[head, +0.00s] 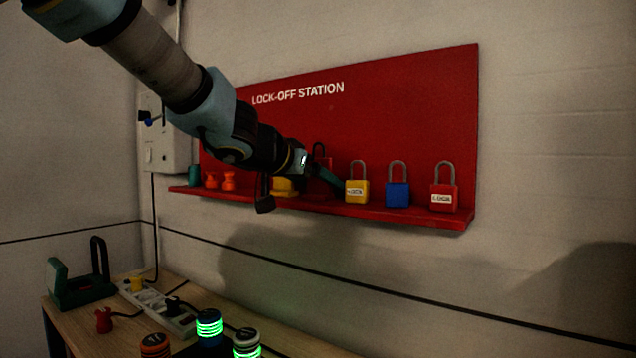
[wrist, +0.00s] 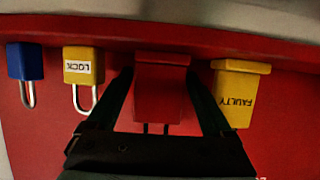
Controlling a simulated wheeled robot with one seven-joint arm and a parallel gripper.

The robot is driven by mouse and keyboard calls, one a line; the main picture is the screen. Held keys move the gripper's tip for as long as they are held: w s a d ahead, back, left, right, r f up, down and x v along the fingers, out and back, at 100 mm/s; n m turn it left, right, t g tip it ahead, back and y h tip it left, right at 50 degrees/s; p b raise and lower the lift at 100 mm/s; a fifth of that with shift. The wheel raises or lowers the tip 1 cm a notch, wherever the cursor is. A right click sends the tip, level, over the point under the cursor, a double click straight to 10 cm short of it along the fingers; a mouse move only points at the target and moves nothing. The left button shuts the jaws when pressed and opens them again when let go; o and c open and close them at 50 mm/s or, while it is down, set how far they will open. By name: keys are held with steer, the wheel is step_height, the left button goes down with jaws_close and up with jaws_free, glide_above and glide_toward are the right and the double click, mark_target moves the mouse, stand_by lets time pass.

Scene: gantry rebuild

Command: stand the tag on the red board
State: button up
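The red board (head: 420,100), lettered LOCK-OFF STATION, is on the wall with a ledge along its bottom. A yellow block lettered FAULTY (wrist: 238,95), apparently the tag, is at the ledge; in the head view the yellow piece (head: 285,187) is partly hidden by my arm. The FAULTY block is outside the fingers, beside one fingertip.
A yellow padlock (head: 357,191), a blue padlock (head: 397,194) and another red padlock (head: 444,198) stand right of my gripper. Small orange pieces (head: 228,181) are at the ledge's left. Below, a table (head: 90,335) holds a power strip (head: 165,310) and several items.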

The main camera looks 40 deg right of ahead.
steer(key=shift+o, duration=0.8)
steer(key=shift+r, duration=0.25)
steer(key=p+v, duration=0.3)
steer(key=v, duration=0.9)
steer(key=shift+f, duration=0.1)
